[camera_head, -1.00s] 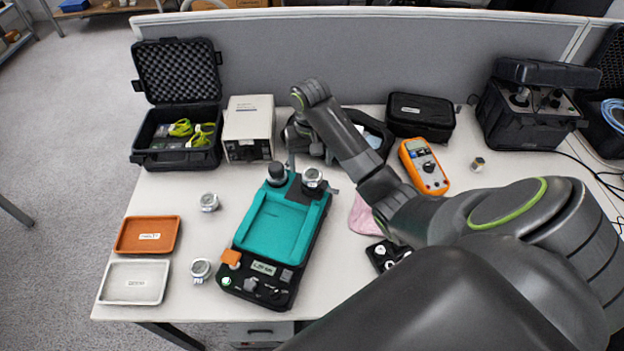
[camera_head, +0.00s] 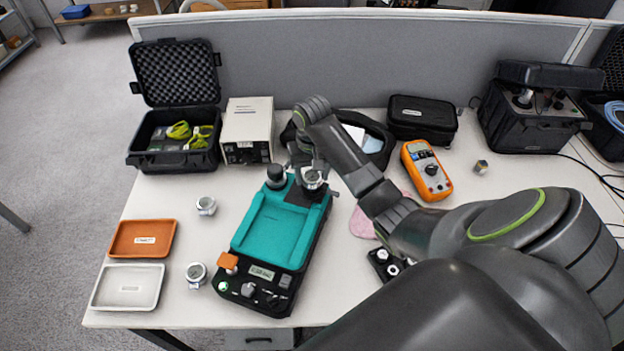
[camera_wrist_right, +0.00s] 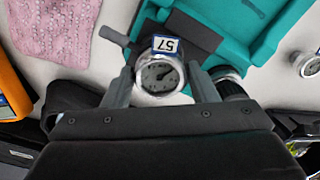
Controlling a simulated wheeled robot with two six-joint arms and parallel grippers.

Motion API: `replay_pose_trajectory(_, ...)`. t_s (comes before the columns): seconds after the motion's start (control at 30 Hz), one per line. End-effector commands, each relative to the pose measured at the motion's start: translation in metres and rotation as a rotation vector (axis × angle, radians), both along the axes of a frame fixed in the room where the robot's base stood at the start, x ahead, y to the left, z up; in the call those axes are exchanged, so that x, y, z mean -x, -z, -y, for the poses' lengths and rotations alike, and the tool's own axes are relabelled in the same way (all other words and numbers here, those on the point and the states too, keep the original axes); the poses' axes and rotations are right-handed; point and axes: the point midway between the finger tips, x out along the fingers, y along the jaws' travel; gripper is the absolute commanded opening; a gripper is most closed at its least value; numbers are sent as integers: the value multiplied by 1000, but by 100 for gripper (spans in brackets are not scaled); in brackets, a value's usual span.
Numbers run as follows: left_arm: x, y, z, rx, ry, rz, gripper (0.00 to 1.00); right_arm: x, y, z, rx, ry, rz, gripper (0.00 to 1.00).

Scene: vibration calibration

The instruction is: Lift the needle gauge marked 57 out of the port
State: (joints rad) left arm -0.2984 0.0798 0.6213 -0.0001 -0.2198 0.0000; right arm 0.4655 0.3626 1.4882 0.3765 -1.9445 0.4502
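The needle gauge marked 57 (camera_wrist_right: 160,76) is a silver round dial with a white label; it also shows in the head view (camera_head: 312,178). It is at the back right corner of the teal-topped device (camera_head: 240,237); the port under it is hidden. My right gripper (camera_wrist_right: 160,82) reaches down over it, one finger on each side, with what look like thin gaps between fingers and gauge. In the head view my right gripper (camera_head: 308,170) partly covers that corner. My left gripper is not in view.
A dark knob (camera_head: 276,175) stands close left of the gauge. Two other gauges (camera_head: 206,206) (camera_head: 196,275) stand on the table left of the device. An orange tray (camera_head: 142,238), a white tray (camera_head: 127,288), a multimeter (camera_head: 427,170) and a pink cloth (camera_head: 362,222) lie around.

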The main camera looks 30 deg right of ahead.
Motion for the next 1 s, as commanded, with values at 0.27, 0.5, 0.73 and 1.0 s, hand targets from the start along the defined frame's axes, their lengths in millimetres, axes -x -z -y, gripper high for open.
replay_pose_trajectory(0.27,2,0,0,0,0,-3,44,0,-1,0,0,0,1,21)
replay_pose_trajectory(0.5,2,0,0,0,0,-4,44,0,-2,0,1,0,2,21)
replay_pose_trajectory(0.73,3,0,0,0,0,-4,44,-1,-24,1,2,-1,6,21)
replay_pose_trajectory(1.0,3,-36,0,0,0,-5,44,0,-62,0,0,0,1,21)
